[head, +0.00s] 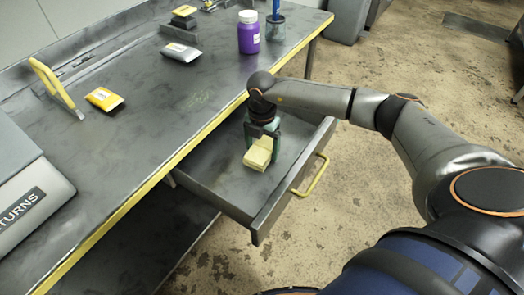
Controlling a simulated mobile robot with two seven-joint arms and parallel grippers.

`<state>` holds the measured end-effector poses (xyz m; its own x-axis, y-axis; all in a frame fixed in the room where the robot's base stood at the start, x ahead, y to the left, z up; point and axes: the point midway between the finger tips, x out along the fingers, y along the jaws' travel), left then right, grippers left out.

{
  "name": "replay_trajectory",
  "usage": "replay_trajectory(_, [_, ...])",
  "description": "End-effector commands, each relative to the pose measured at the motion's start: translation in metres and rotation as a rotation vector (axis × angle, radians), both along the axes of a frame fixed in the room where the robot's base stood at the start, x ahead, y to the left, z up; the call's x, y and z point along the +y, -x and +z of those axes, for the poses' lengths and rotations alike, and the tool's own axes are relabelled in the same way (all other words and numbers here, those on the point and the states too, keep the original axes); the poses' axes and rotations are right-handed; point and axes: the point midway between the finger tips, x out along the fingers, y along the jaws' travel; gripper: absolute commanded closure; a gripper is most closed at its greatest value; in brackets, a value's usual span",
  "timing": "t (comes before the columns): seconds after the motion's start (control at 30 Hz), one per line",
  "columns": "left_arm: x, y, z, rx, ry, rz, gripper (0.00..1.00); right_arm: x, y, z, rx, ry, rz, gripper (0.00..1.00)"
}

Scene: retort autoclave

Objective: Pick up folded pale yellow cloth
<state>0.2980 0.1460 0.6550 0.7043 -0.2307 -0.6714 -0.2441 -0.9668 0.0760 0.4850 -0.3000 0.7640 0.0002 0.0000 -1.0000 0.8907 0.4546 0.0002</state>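The folded pale yellow cloth (256,159) lies in the open drawer of the workbench, toward its far part. My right gripper (263,141) points down into the drawer at the cloth's far end. Its greenish fingers stand apart, with part of the cloth showing between them. Whether the fingers press on the cloth is too small to tell. The cloth seems to rest on or just above the drawer floor. My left gripper is not in view.
The drawer (225,188) has raised walls and a yellow handle (311,178). The yellow-edged bench top (180,115) overhangs its left side. On the bench are a purple jar (249,38), a blue-grey cup (275,28), pouches (105,99) and a returns bin (30,205).

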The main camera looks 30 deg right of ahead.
Motion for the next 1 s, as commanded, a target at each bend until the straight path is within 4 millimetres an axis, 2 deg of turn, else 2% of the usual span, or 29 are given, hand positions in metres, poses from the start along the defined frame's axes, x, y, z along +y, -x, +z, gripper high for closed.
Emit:
replay_trajectory(0.07, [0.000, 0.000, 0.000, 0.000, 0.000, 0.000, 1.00, 0.000, 0.000, 0.000, 0.000, 0.000, 0.000, 0.21])
replay_trajectory(0.53, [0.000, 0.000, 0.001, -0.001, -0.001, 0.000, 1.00, 0.000, 0.000, 0.000, 0.000, 0.000, 0.000, 0.73])
replay_trajectory(0.83, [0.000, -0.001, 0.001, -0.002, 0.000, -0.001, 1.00, 0.000, 0.000, 0.003, -0.001, 0.000, 0.000, 0.74])
replay_trajectory(1.0, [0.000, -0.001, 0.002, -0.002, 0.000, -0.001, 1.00, 0.000, 0.000, 0.016, -0.002, 0.000, 0.000, 0.74])
